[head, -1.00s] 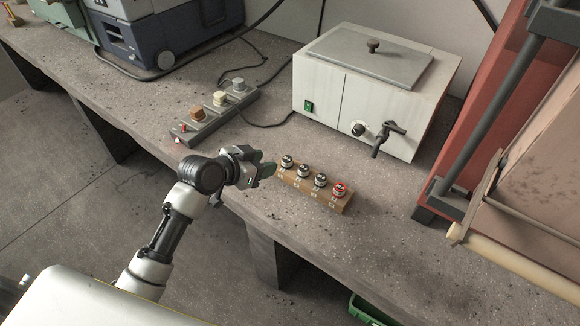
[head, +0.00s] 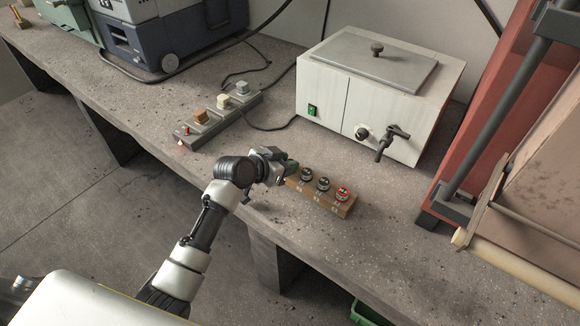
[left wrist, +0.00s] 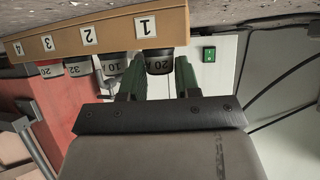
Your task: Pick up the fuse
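A tan wooden block (head: 325,204) near the bench's front edge holds fuses in a row. In the head view three show: two dark ones (head: 306,174) (head: 323,184) and a red-topped one (head: 343,194) at the right end. My left gripper (head: 290,166) is at the block's left end and hides the fuse there. My right gripper is not in view.
A white box appliance (head: 375,95) with a front lever stands behind the block. A grey strip (head: 225,122) with coloured knobs lies to the left. A red frame (head: 490,110) stands at the right. Bare bench lies right of the block.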

